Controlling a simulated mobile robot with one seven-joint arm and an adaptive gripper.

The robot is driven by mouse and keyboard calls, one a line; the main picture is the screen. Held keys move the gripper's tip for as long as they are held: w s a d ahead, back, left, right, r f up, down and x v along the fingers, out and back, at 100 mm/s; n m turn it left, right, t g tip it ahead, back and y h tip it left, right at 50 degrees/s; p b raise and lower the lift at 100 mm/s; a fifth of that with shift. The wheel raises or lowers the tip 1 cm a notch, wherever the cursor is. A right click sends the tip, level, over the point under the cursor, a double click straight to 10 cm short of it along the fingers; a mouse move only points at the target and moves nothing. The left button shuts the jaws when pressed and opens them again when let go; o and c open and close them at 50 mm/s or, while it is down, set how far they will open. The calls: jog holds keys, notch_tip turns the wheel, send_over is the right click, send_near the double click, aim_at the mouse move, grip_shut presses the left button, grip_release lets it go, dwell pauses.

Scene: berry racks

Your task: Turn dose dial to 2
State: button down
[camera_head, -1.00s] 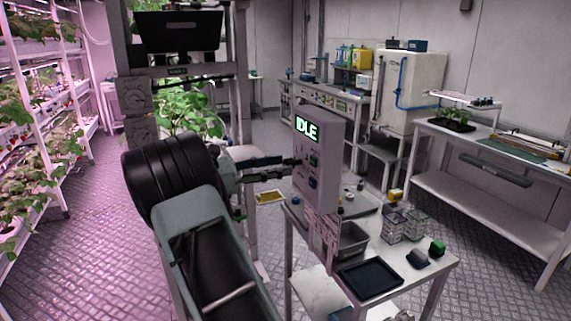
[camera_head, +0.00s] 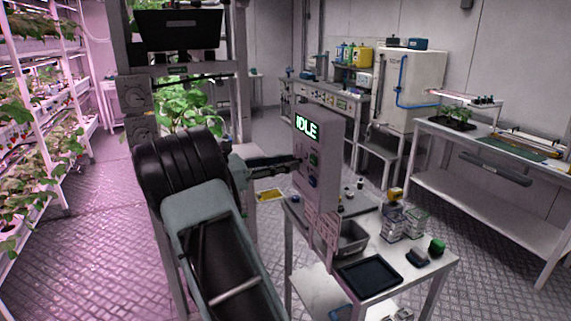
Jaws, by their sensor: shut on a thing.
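A grey control box (camera_head: 318,165) stands upright at the work table's back left edge. Its green display (camera_head: 306,126) reads IDLE. The dial's setting and markings cannot be read.
The small work table holds a metal bin (camera_head: 352,238), a dark tray (camera_head: 369,275), clear boxes (camera_head: 393,222) and a green-topped item (camera_head: 437,247). A long bench (camera_head: 490,190) stands at right. Plant racks line the left.

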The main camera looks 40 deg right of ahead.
jog(key=shift+m, duration=0.3)
jog(key=m+b, duration=0.3)
jog(key=m, duration=0.1)
jog(key=shift+f+m+b, duration=0.2)
jog(key=shift+m+b, duration=0.1)
jog(key=shift+b, duration=0.05)
jog(key=m+b, duration=0.4)
jog(key=m, duration=0.1)
jog(key=m+b, duration=0.6)
jog(key=shift+f+m, duration=0.1)
jog(key=shift+m, duration=0.2)
jog(key=shift+r+m+b, duration=0.2)
jog(key=shift+m+b, duration=1.3)
jog(key=shift+m, duration=0.1)
jog(key=c, duration=1.7)
grip_release()
